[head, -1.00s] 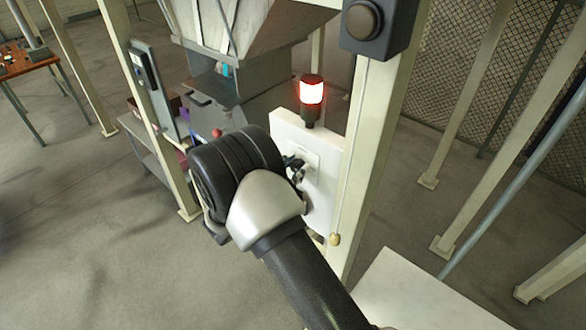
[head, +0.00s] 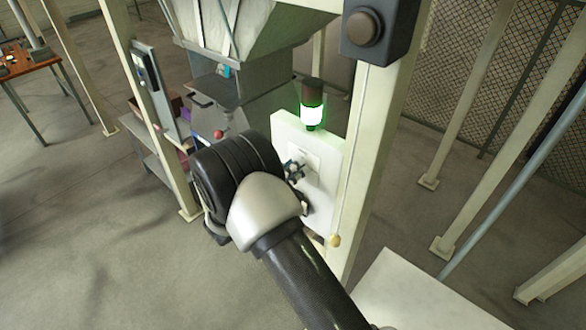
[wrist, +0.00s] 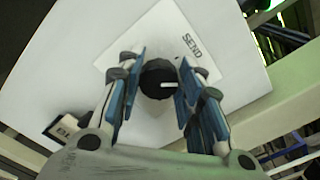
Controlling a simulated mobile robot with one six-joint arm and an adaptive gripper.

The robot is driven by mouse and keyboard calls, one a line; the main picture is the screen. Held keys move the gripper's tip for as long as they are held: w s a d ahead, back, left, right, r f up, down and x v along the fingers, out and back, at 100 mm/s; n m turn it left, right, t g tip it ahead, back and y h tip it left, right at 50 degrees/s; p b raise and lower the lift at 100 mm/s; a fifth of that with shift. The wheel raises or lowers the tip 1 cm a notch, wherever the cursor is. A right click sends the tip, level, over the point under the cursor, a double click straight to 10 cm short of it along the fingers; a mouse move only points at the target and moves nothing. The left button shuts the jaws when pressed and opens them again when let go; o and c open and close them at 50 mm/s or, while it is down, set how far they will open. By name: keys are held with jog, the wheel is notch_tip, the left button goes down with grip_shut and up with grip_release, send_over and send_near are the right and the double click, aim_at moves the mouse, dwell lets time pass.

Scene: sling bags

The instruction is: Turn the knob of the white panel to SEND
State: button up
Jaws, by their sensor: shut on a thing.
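The white panel (head: 322,190) hangs beside a cream post, and its face also fills much of the wrist view (wrist: 60,60). Its round black knob (wrist: 157,78) carries a white pointer line, which points right in the wrist view. A white plate (wrist: 150,38) behind the knob bears the word SEND (wrist: 191,45), up and right of the knob. My gripper (wrist: 162,70) is shut on the knob, with a blue-padded finger on each side. In the head view my gripper (head: 293,170) is at the panel's face, and the knob is hard to make out.
A signal lamp (head: 312,115) on top of the panel glows green. A dark box with a round button (head: 364,27) is above.

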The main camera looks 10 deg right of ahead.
jog(key=shift+w+a+f+n+p, duration=0.1)
jog(key=shift+n+p, duration=0.75)
jog(key=shift+n, duration=2.85)
jog(key=o, duration=1.1)
jog(key=shift+c, duration=0.2)
jog(key=v, duration=1.2)
